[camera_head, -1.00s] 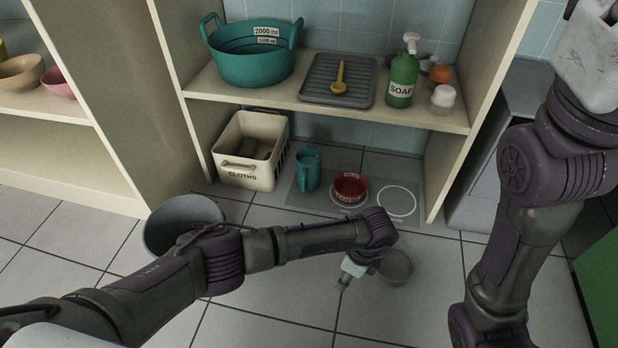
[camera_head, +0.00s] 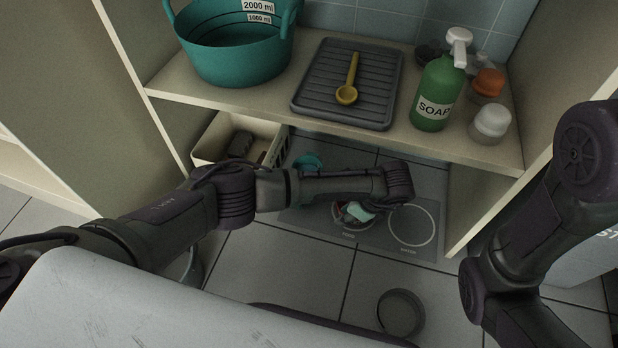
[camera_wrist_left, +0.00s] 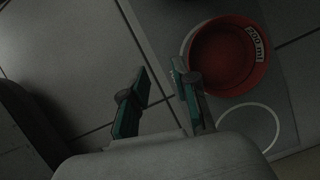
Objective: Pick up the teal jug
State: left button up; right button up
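The teal jug (camera_head: 306,162) stands on the lower level of the shelf unit. Only its top shows in the head view, behind my left forearm, and it is not visible in the left wrist view. My left gripper (camera_head: 354,213) hangs to the right of the jug, at the red bowl (camera_head: 337,211). In the left wrist view its two teal-padded fingers (camera_wrist_left: 162,68) are apart with nothing between them. The red bowl (camera_wrist_left: 225,58) lies just beyond the right finger there, with a "200 ml" label. My right arm shows at the right, but its gripper is out of view.
A cream crate (camera_head: 212,138) stands left of the jug. A grey mat (camera_head: 425,248) with a white ring lies under the bowl. The shelf above holds a teal tub (camera_head: 225,55), a grey tray (camera_head: 385,85) and a soap bottle (camera_head: 437,95). A grey bowl (camera_head: 401,313) sits on the floor in front.

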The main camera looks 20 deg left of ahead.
pick_arm(q)
jog(key=w+a+f+b, duration=0.1)
jog(key=a+b, duration=0.1)
jog(key=a, duration=0.2)
jog(key=a+f+b, duration=0.2)
jog(key=a+b, duration=0.1)
jog(key=a, duration=0.1)
jog(key=w+a+f+b, duration=0.1)
jog(key=a+b, duration=0.2)
jog(key=a, duration=0.1)
jog(key=shift+w+a+f, duration=0.2)
jog(key=shift+w+f, duration=0.1)
jog(key=shift+f, duration=0.1)
jog(key=shift+r, duration=0.1)
jog(key=shift+c, duration=0.3)
grip_shut()
jog(key=shift+w+r, duration=0.1)
